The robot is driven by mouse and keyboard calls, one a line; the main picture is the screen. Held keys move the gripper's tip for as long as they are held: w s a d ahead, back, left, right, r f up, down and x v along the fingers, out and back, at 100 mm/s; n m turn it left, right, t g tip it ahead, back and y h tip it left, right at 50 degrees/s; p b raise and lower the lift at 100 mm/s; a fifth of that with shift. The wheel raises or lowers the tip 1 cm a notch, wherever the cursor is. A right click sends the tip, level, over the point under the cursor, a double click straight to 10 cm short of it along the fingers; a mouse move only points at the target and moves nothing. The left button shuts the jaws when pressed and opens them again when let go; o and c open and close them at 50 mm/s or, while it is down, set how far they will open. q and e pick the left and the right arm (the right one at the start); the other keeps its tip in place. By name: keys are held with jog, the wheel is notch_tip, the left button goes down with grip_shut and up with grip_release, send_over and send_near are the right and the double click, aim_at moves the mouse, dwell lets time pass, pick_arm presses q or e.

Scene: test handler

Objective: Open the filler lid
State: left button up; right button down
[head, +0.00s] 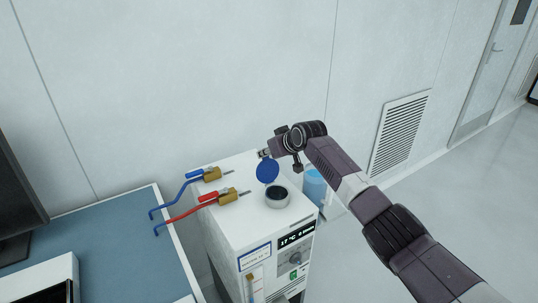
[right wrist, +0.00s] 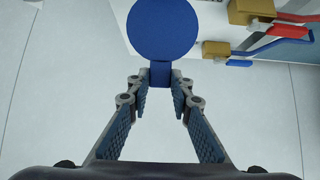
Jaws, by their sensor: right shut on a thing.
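The filler lid (head: 267,172) is a round blue disc. It stands raised behind the filler neck (head: 277,197), a dark round collar on top of the white machine, and the neck's mouth shows uncovered. In the right wrist view the lid (right wrist: 163,30) shows as a full blue disc with a narrow tab. My right gripper (head: 265,153) is at the lid's upper edge in the head view. In the wrist view its fingertips (right wrist: 161,78) are shut on the lid's tab. My left gripper is in neither view.
Two brass valves, one with a blue handle (head: 194,175) and one with a red handle (head: 207,196), stand left of the neck with hoses. A blue container (head: 314,186) is beside the white machine (head: 254,222). A wall rises behind; a blue-topped table (head: 115,245) is left.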

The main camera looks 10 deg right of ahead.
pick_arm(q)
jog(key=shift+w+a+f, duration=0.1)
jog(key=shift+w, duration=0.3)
pick_arm(e)
jog(key=shift+w+a+r, duration=0.3)
jog(key=shift+w+r, duration=0.2)
jog(key=shift+w, duration=0.3)
jog(key=c, duration=2.1)
grip_release()
jog(key=o, duration=0.4)
jog(key=shift+f, duration=0.35)
jog(key=shift+s, duration=0.1)
jog(key=shift+v, duration=6.05)
jog(key=shift+f, duration=0.1)
